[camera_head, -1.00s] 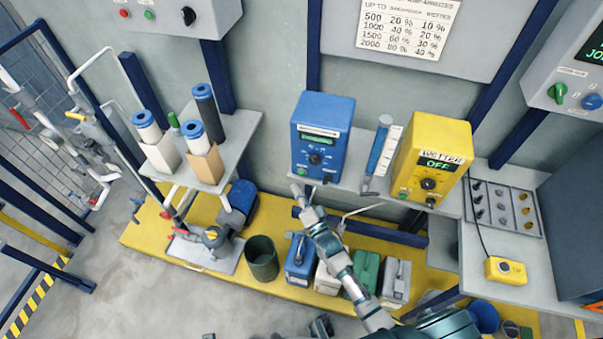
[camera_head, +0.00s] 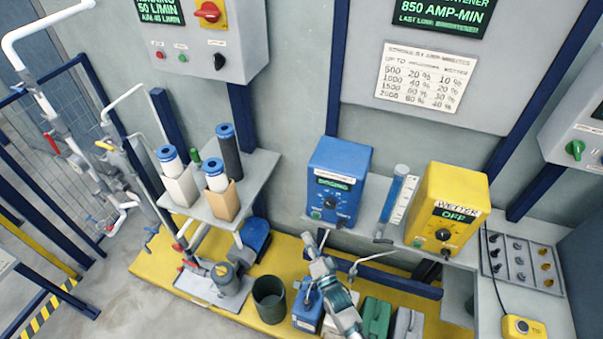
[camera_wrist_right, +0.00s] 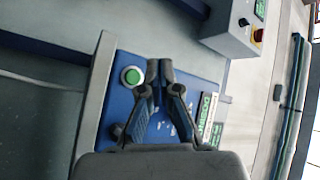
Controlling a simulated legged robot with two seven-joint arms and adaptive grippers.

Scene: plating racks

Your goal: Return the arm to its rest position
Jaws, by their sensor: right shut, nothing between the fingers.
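My right arm reaches up from the bottom of the head view. Its gripper (camera_head: 316,240) is just below the front of the blue dosing box (camera_head: 342,168). The wrist view shows the gripper (camera_wrist_right: 160,78) shut and empty, its fingertips together in front of the blue box (camera_wrist_right: 192,70). A green button (camera_wrist_right: 131,76) on the box sits beside the fingertips in that view. I cannot tell whether they touch the box. The box's green display (camera_head: 334,184) is lit. My left gripper is not in view.
The yellow wetter box (camera_head: 447,210) reads OFF on the same shelf, with a blue-and-white gauge (camera_head: 396,200) between the boxes. Filter cartridges (camera_head: 215,176) stand on the left shelf. Below are a dark bucket (camera_head: 269,298) and several canisters (camera_head: 376,318) on a yellow platform (camera_head: 150,262).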

